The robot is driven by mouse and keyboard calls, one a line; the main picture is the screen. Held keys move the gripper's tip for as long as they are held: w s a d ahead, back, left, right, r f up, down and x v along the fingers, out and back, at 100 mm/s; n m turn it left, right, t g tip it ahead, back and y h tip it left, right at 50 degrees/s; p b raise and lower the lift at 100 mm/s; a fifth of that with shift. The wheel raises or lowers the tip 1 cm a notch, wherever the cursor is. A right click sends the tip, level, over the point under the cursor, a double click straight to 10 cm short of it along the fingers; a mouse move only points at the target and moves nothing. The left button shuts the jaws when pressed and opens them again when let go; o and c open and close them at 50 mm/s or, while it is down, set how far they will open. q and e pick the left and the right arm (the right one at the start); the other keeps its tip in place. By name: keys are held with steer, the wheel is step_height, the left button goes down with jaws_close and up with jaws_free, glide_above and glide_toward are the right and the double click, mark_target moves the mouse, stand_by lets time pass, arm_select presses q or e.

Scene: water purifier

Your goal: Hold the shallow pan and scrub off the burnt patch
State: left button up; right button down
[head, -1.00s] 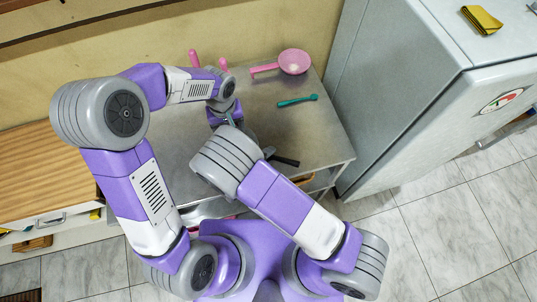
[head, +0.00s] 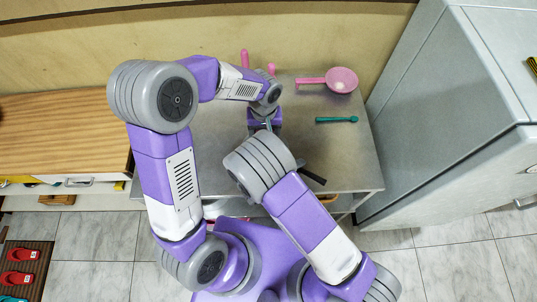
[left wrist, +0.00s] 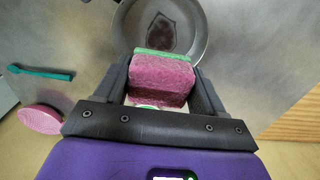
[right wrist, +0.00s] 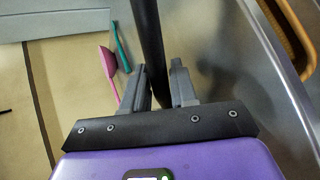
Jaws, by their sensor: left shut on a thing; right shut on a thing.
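My left gripper (left wrist: 160,90) is shut on a pink sponge (left wrist: 160,75) with a green scouring face turned toward the pan. The shallow grey pan (left wrist: 202,42) shows in the left wrist view, with a dark burnt patch (left wrist: 176,32) on its floor. The sponge is over the pan's near side, beside the patch; I cannot tell if it touches. My right gripper (right wrist: 162,90) is shut on the pan's black handle (right wrist: 148,35). In the head view the handle (head: 312,174) shows past my right forearm, which hides most of the pan.
The metal table (head: 348,160) holds a pink strainer (head: 342,80) and a teal spoon (head: 337,120) at the back right. Pink handles (head: 244,58) stand at the back edge. A grey fridge (head: 440,110) stands close on the right, a wooden counter (head: 60,130) on the left.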

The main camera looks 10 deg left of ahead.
arm_select(q)
steer(key=shift+w+f, duration=0.3)
steer(key=shift+f, duration=1.55)
steer(key=shift+w+f, duration=0.3)
steer(key=shift+f, duration=1.5)
steer(key=shift+w+f, duration=0.3)
steer(key=shift+f, duration=1.55)
steer(key=shift+f, duration=1)
steer(key=shift+s+a, duration=0.3)
steer(key=shift+s, duration=0.55)
steer(key=shift+s+a, duration=0.25)
steer(key=shift+s, duration=0.6)
